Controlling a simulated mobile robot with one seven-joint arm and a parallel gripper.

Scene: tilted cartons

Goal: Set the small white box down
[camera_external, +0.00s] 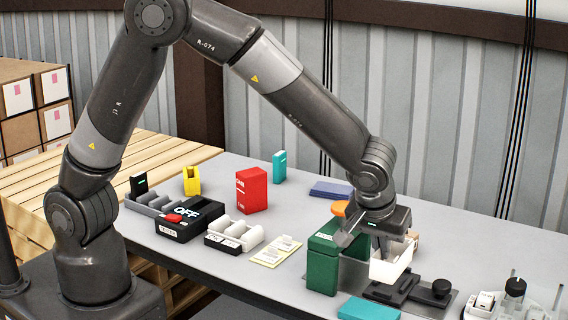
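The small white box (388,270) is at the right of the table, tilted a little, directly beneath my gripper (386,248). My gripper points down, and its fingers appear to be closed on the box's upper edge; the fingertips are partly hidden. The box is just above or touching a black fixture (391,287) on a flat plate; I cannot tell which.
A tall green box (322,262) stands close to the left of my gripper. A teal box (367,309) lies at the front edge. Small parts crowd the right corner.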

